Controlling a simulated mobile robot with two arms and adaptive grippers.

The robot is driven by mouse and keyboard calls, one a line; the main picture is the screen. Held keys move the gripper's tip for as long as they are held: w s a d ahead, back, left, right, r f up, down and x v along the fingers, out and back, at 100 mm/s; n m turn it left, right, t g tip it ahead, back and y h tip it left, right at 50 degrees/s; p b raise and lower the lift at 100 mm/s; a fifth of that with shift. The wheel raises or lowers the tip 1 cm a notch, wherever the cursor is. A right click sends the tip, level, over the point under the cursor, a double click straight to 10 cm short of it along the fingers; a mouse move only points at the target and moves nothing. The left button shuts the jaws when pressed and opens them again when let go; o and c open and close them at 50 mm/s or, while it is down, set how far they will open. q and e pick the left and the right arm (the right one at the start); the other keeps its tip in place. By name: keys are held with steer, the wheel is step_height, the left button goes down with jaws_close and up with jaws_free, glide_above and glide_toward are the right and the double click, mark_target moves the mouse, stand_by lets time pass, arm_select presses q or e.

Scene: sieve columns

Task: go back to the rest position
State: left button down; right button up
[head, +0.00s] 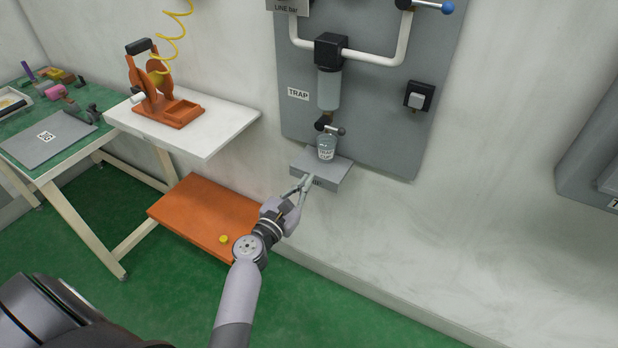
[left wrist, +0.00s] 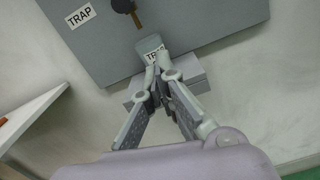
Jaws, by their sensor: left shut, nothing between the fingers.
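My left gripper (head: 306,182) is shut and empty, just in front of and below the small grey ledge (head: 334,168) under the trap panel. In the left wrist view its fingertips (left wrist: 158,72) meet in front of a small labelled cup (left wrist: 148,45). That cup (head: 326,147) stands upright on the ledge in the head view, under the trap's drain valve (head: 325,124). The cup appears apart from the fingers in the head view. My right gripper is in neither view.
A white shelf (head: 215,125) with an orange device (head: 165,105) is left of the panel. Below it is an orange shelf (head: 195,208) with a yellow round thing (head: 223,239). A green-topped workbench (head: 30,125) stands far left. A grey box (head: 595,160) is on the right wall.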

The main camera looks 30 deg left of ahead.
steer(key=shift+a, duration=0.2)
arm_select(q)
steer(key=s+d+f+m+g, duration=0.3)
steer(key=s+f+m, duration=0.15)
steer(key=f, duration=0.65)
steer(key=s+d+f+m+g+h, duration=0.1)
steer(key=s+d+f+m+g, duration=0.4)
steer(key=f, duration=0.6)
steer(key=s+d+f+m+g, duration=0.1)
steer(key=s+f+m, duration=0.4)
steer(key=f, duration=0.5)
steer(key=s+f+m+g, duration=0.4)
steer(key=s+f+m, duration=0.6)
steer(key=s+f, duration=0.3)
steer(key=s+a+f+m+g, duration=0.1)
steer(key=s+f+m, duration=0.1)
steer(key=s, duration=0.5)
steer(key=s+a+f+m+g+y, duration=0.1)
steer(key=s+f+m+g, duration=0.1)
steer(key=s+m, duration=0.3)
steer(key=s+a+f+m+g+y, duration=0.1)
steer(key=s+m, duration=0.3)
steer(key=s, duration=0.6)
steer(key=shift+s+a+f+g, duration=0.25)
steer(key=shift+a+f, duration=0.2)
steer(key=shift+f, duration=0.35)
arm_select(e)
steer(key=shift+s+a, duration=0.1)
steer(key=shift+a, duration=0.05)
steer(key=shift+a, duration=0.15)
